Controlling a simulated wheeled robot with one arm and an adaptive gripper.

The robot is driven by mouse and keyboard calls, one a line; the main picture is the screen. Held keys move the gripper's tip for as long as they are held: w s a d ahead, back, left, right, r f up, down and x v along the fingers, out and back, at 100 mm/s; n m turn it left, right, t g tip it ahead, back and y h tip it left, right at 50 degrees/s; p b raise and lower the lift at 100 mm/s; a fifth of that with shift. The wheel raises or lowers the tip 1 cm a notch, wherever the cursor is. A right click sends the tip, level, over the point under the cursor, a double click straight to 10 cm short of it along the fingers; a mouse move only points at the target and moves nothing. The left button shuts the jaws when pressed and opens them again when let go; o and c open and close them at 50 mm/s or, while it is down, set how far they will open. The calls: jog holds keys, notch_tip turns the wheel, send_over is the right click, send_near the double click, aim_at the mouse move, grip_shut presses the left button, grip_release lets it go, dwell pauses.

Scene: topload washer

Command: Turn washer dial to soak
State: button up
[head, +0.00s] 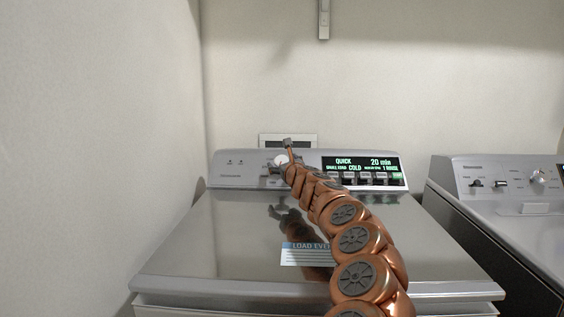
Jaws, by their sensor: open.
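The washer (210,235) stands in front of me with its metal lid closed. Its dial (281,160) is a pale round knob left of the middle of the control panel, partly hidden by my gripper. My gripper (278,158) is open at the dial, one finger above it and one at its lower left. I cannot tell whether the fingers touch it. The lit display (360,164) right of the dial reads "QUICK", "20 min" and "COLD". No soak marking is legible.
A row of buttons (365,180) lies under the display. A label (300,258) is on the lid, partly behind my arm. A second machine (500,200) with its own knobs stands close on the right. A wall (100,150) rises on the left.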

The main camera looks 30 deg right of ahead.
jog(key=shift+w, duration=0.5)
jog(key=shift+c, duration=0.2)
jog(key=c, duration=1.1)
jog(key=shift+d+r, duration=0.1)
jog(key=shift+c, duration=0.2)
